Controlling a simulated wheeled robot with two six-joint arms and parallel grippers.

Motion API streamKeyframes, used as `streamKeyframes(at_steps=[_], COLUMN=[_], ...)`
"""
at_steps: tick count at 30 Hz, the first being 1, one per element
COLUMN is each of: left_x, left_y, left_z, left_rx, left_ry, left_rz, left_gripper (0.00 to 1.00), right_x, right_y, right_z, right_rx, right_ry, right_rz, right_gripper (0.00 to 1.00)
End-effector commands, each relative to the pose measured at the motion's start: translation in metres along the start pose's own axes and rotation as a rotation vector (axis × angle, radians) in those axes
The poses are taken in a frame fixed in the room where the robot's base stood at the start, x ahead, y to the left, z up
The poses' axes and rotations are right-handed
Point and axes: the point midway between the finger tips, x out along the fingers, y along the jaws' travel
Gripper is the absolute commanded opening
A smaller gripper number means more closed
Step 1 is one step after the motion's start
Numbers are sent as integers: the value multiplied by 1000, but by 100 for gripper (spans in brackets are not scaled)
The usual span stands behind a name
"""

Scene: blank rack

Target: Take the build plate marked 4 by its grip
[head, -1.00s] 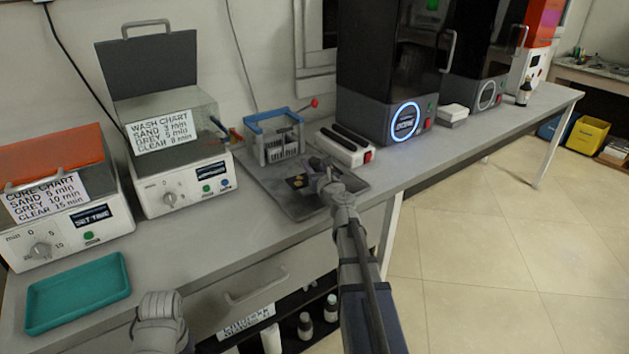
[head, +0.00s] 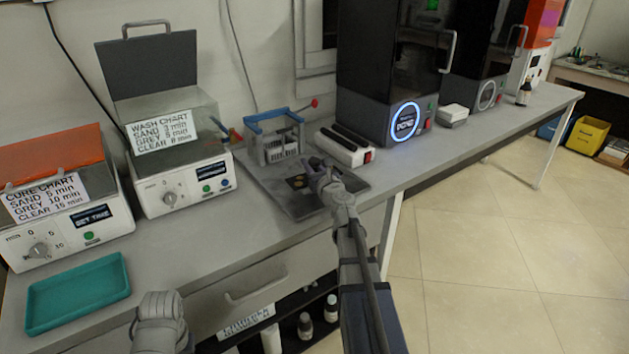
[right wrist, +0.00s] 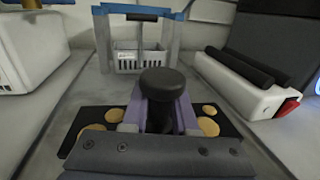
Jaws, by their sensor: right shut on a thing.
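A dark build plate with several tan discs (head: 297,182) lies on the grey tray on the bench; it also shows in the right wrist view (right wrist: 92,118). Its black round-topped grip (right wrist: 161,82) stands up from the middle. My right gripper (head: 316,170) is over the plate. In the right wrist view, its purple-grey fingers (right wrist: 160,112) are shut on the grip from both sides. No number can be read on the plate. My left arm's end (head: 160,318) is low at the bench's front edge; its jaws cannot be made out.
The grey tray (head: 292,211) lies under the plate. A blue-and-grey rack (head: 273,140) stands behind it, and a white box with black bars (head: 343,149) to its right. A wash machine (head: 178,187) stands to the left, a teal tray (head: 78,292) at front left.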

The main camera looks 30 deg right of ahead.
Motion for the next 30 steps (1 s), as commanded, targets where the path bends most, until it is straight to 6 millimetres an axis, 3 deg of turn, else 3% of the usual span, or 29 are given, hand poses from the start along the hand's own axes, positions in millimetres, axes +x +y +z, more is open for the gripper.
streamKeyframes(at_steps=[8,14,30], left_x=[-2,-15,-91], left_y=[0,-1,-9], left_z=[0,1,5], left_rx=[0,0,0], left_ry=[0,0,0], left_rz=[0,0,0], left_gripper=[45,45,45], right_x=[0,0,0], right_y=[0,0,0], right_z=[2,15,92], right_rx=[0,0,0], right_ry=[0,0,0], right_rz=[0,0,0], right_gripper=[0,0,0])
